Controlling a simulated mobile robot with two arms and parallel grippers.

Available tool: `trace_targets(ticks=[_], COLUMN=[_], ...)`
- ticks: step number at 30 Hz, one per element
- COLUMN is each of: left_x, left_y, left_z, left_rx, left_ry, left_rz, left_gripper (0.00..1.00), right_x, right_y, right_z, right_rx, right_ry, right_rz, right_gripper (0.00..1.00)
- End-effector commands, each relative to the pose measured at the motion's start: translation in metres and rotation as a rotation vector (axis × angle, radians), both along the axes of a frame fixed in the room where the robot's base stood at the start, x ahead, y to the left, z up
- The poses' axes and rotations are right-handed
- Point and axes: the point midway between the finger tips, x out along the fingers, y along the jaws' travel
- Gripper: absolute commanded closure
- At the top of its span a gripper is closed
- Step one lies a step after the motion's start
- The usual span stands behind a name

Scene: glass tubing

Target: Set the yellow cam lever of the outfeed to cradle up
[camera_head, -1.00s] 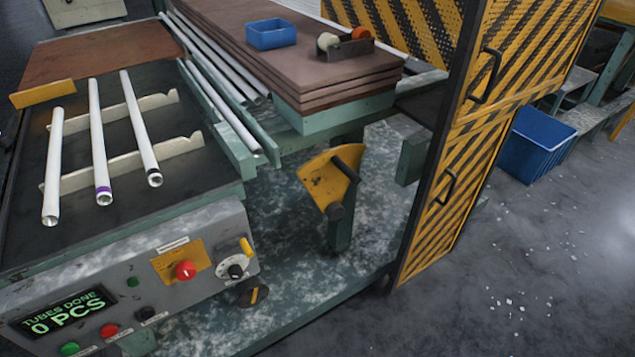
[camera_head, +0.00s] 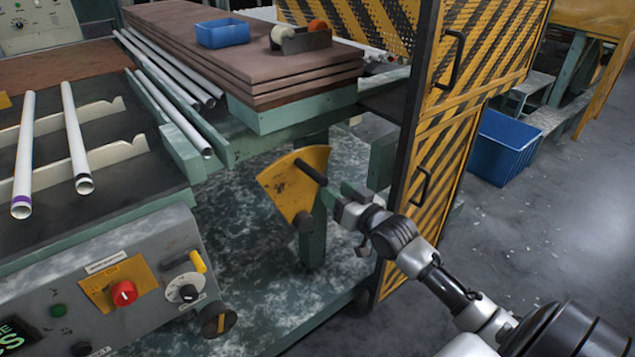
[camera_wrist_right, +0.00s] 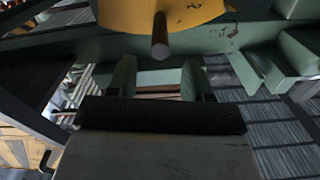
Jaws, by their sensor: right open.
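The yellow cam lever (camera_head: 290,190) is a worn yellow sector plate on a green post below the bench end, with a dark round handle bar (camera_head: 311,173) sticking out to the right. My right gripper (camera_head: 336,193) comes in from the lower right, close to the handle's free end. In the right wrist view the lever's yellow plate (camera_wrist_right: 150,14) is at the top, and the handle points toward the camera. The two fingers of my right gripper (camera_wrist_right: 157,78) are apart, with the handle's end between their lines; contact is not visible. My left gripper is out of view.
The striped guard door (camera_head: 470,130) stands right beside my right arm. Stacked brown boards (camera_head: 250,60) lie above the lever, and glass tubes (camera_head: 77,135) rest on the left bench. The control panel (camera_head: 150,275) is at lower left. Open floor lies right.

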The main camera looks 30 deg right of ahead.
Motion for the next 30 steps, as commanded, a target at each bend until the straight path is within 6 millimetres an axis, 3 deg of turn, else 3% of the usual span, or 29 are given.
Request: trace_targets(ticks=[3,9,15,23,30], left_x=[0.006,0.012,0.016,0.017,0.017], left_y=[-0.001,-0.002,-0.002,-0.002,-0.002], left_z=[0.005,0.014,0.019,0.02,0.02], left_rx=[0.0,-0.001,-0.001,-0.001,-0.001], left_ry=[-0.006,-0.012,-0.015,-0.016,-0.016], left_rz=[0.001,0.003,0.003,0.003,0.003], left_gripper=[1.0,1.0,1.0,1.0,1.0], right_x=[0.023,0.051,0.063,0.064,0.064], right_y=[0.002,0.004,0.005,0.005,0.005], right_z=[0.0,0.0,-0.001,-0.001,-0.001], right_rx=[0.0,0.002,0.0,0.0,0.0], right_ry=[-0.002,-0.002,0.001,0.001,0.001], right_rz=[0.0,0.0,0.0,0.0,0.0], right_gripper=[0.49,0.49,0.49,0.49,0.83])
